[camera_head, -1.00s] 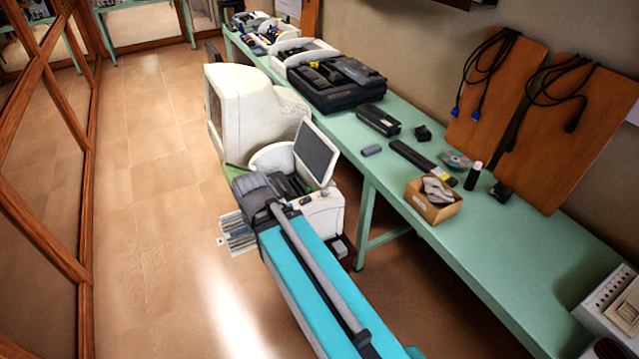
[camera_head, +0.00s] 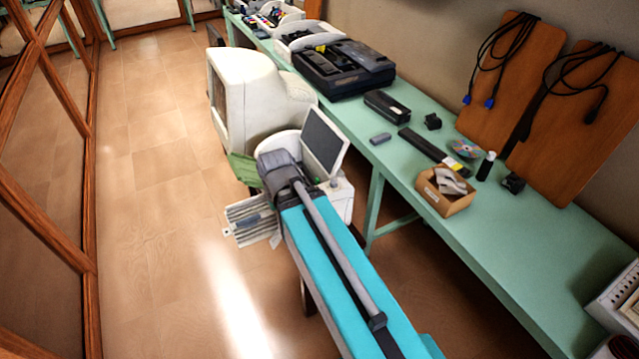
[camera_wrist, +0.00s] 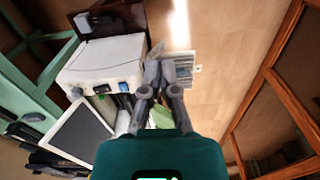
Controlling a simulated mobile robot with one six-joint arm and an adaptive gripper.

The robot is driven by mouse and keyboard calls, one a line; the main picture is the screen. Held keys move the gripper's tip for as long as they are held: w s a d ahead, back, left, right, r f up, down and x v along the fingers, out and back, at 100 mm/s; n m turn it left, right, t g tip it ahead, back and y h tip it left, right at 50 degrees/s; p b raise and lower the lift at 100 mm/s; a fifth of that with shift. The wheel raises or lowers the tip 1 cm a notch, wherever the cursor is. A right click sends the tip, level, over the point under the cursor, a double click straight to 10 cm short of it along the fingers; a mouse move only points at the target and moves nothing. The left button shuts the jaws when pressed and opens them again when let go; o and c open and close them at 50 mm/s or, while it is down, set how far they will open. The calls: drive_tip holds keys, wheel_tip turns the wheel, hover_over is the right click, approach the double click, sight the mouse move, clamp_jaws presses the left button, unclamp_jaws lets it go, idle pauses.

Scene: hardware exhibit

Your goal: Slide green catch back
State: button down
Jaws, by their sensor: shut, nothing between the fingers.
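A white device with a tilted dark screen (camera_head: 324,141) stands just beyond my arm. In the wrist view its white body (camera_wrist: 105,60) is at left, with small coloured knobs along its edge. One of these is a small green piece (camera_wrist: 103,89), which may be the catch; I cannot be sure. A blue knob (camera_wrist: 124,87) sits beside it. My gripper (camera_wrist: 158,62) is shut and empty, to the right of the device. Its fingertips appear in front of a grey slatted panel (camera_wrist: 181,70); I cannot tell whether they touch it. In the head view my arm hides much of the device.
The slatted panel (camera_head: 250,219) also shows left of my arm. A bulky white monitor (camera_head: 262,97) stands behind the device. A long green table (camera_head: 500,240) runs along the right, bearing a cardboard box (camera_head: 443,204) and a black case (camera_head: 331,82). The floor at left is clear.

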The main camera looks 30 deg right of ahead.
drive_tip(key=w+d+f+m+t+b, duration=0.1)
drive_tip(key=w+d+f+m+b, duration=0.2)
drive_tip(key=w+d+m, duration=0.2)
drive_tip(key=w+d+f+m+t+b, duration=0.1)
drive_tip(key=w+d+f+m+b, duration=0.2)
drive_tip(key=m, duration=0.9)
drive_tip(key=w+d+f+m+t+b, duration=0.1)
drive_tip(key=w+d+f+m+b, duration=0.2)
drive_tip(key=w+d+m, duration=0.5)
drive_tip(key=shift+w+d+m, duration=0.4)
drive_tip(key=shift+w+d, duration=0.05)
drive_tip(key=shift+w, duration=0.1)
drive_tip(key=w+d+m+b, duration=0.1)
drive_tip(key=d+m, duration=0.1)
drive_tip(key=w+d+f+m+b, duration=0.1)
drive_tip(key=d+m, duration=0.1)
drive_tip(key=m, duration=0.1)
drive_tip(key=w+d+f+m+t+b, duration=0.1)
drive_tip(key=d+m, duration=0.1)
drive_tip(key=shift+w+m, duration=0.3)
drive_tip(key=shift+w, duration=0.1)
drive_tip(key=shift+w+d+m, duration=0.3)
drive_tip(key=shift+d+m, duration=0.4)
drive_tip(key=shift+m, duration=0.2)
drive_tip(key=shift+f, duration=0.15)
drive_tip(key=shift+b+x, duration=4.8)
drive_tip(key=shift+x, duration=0.1)
drive_tip(key=shift+w, duration=0.15)
